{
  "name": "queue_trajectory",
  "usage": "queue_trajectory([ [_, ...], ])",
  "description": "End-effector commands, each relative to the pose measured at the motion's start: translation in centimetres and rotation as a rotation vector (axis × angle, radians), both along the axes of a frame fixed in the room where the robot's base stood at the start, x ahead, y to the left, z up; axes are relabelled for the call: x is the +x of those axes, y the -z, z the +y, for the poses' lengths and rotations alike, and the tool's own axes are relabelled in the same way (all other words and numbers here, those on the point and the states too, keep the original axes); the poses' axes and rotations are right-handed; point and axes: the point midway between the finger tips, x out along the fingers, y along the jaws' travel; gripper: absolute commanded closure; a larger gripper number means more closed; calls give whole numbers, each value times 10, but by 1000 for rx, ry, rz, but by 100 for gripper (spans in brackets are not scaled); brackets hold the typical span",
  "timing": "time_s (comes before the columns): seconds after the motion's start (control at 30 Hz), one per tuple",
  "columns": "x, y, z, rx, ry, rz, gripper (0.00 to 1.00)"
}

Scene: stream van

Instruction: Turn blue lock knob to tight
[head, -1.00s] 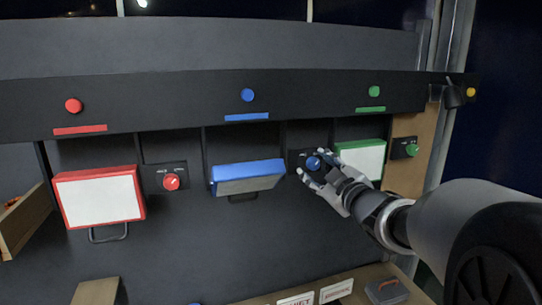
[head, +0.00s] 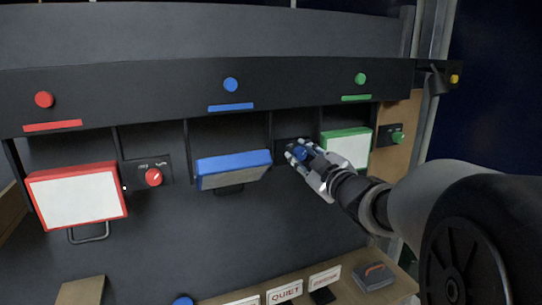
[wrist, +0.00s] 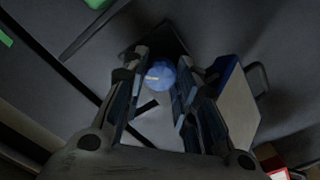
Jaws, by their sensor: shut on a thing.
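The blue lock knob (head: 300,153) sits on a small dark plate between the blue and green panels, mostly hidden by my fingers in the head view. In the wrist view the knob (wrist: 161,75) shows between my two fingers, with a pale pointer mark on its face. My gripper (head: 297,154) is shut on the knob, its fingers on either side. It also shows in the wrist view (wrist: 158,82). Lettering on the knob's plate is too hidden to read.
The blue-edged panel (head: 234,170) hangs left of my gripper, and the green-edged panel (head: 346,149) is close on its right. A red knob (head: 153,177) and green knob (head: 397,138) sit farther out. Signs (head: 285,293) stand on the shelf below.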

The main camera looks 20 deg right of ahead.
Motion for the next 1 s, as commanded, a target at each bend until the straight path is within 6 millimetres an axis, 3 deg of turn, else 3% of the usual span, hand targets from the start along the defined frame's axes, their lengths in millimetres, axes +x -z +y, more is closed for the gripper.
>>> queue_trajectory([
  [0.23,0,0,0,0,0,0,97],
  [0.67,0,0,0,64,0,2,97],
  [0.7,0,0,0,64,0,2,71],
  [1.0,0,0,0,63,0,2,52],
])
